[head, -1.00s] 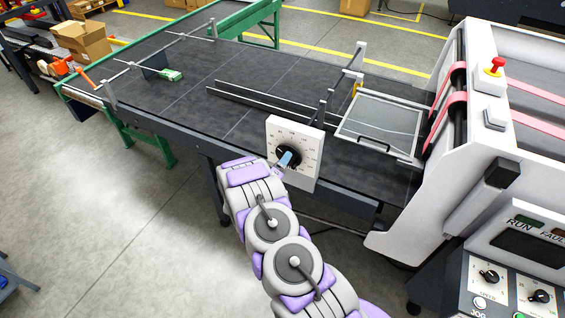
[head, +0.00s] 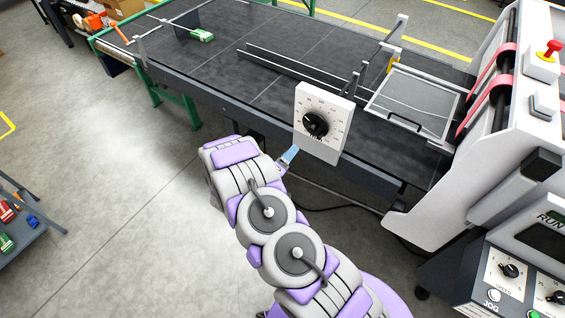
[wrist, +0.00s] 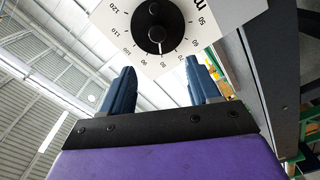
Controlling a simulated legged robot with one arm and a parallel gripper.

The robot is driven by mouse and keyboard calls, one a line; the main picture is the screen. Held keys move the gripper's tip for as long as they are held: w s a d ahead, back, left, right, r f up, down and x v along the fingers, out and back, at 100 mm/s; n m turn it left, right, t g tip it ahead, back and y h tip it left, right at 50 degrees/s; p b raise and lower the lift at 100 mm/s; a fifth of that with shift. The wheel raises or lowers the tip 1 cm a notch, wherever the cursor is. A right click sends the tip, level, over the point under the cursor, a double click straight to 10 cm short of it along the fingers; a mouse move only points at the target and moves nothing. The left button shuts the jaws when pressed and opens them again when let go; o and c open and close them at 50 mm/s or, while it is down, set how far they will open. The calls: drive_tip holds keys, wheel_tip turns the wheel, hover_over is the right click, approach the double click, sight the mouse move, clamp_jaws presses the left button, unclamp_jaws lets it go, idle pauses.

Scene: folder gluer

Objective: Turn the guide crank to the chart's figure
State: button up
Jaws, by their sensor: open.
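The crank (head: 315,124) is a black disc with a small knob, on a white dial plate (head: 334,138) at the table's near side. In the wrist view the crank (wrist: 157,25) sits above and between my fingertips, with a white pointer line facing down. I see no chart.
The dark table (head: 290,90) carries long guide rails (head: 290,68), a green-and-white packet (head: 201,35) and a clear cover (head: 414,101). An orange lever (head: 119,32) is at its far left. A white machine with a control panel (head: 520,270) stands right.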

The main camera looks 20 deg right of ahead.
drive_tip(key=shift+v, duration=1.65)
